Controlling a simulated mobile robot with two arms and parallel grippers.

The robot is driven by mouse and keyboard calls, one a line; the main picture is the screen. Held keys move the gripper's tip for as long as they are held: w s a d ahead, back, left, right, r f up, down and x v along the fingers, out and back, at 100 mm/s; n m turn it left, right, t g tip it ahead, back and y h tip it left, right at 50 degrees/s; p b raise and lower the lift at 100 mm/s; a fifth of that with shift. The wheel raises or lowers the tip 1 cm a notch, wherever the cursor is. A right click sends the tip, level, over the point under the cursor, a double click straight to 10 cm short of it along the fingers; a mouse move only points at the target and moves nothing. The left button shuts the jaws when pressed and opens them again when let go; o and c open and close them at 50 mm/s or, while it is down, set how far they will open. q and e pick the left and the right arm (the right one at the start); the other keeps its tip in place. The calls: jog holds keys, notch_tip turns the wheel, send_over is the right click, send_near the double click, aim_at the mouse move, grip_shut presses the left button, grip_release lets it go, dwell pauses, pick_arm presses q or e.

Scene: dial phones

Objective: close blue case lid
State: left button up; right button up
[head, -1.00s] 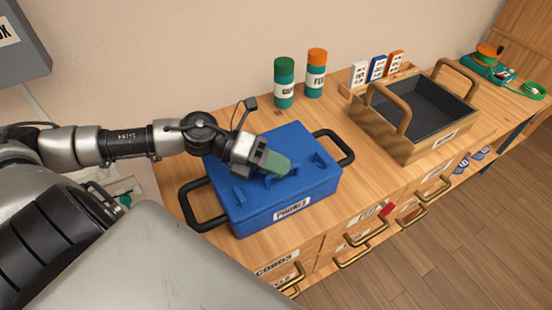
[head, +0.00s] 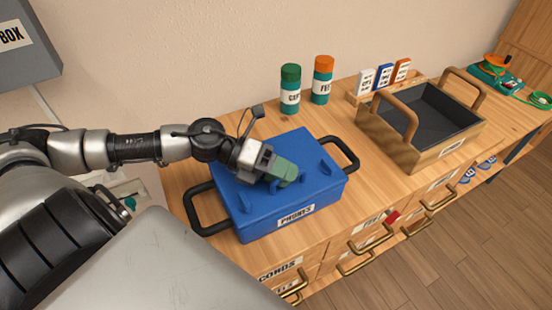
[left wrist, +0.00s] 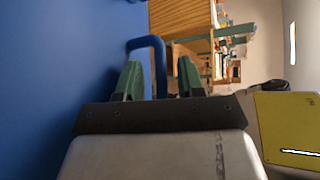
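The blue case (head: 297,228), labelled PHONES, sits on the wooden counter with black handles at its two ends. Its lid (head: 290,147) lies flat on top and looks shut, with a small blue handle (head: 318,184) in the middle. My left gripper (head: 286,174) is over the lid at this handle and hides part of it. In the left wrist view, the green fingers (left wrist: 160,80) stand apart, with one leg of the blue handle (left wrist: 150,43) showing between them and gaps visible. The lid fills the left of that view. My right gripper is not in view.
A wooden crate (head: 403,154) with a dark inside stands to the right. A green-capped bottle (head: 290,90) and an orange-capped bottle (head: 322,80) stand behind the case. Drawers with brass handles (head: 368,240) line the counter's front. Bare counter lies between case and crate.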

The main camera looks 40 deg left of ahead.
pick_arm(q)
jog(key=shift+v, duration=1.4)
jog(key=shift+s+a+r+p, duration=0.2)
jog(key=shift+a+p, duration=0.1)
jog(key=shift+p, duration=0.3)
jog(key=p+v, duration=0.5)
jog(key=shift+a+r+p, duration=0.2)
jog(key=shift+a+p, duration=0.1)
jog(key=shift+p, duration=0.05)
jog(key=shift+s+a+p, duration=0.35)
jog(key=shift+a, duration=0.35)
jog(key=shift+r, duration=0.1)
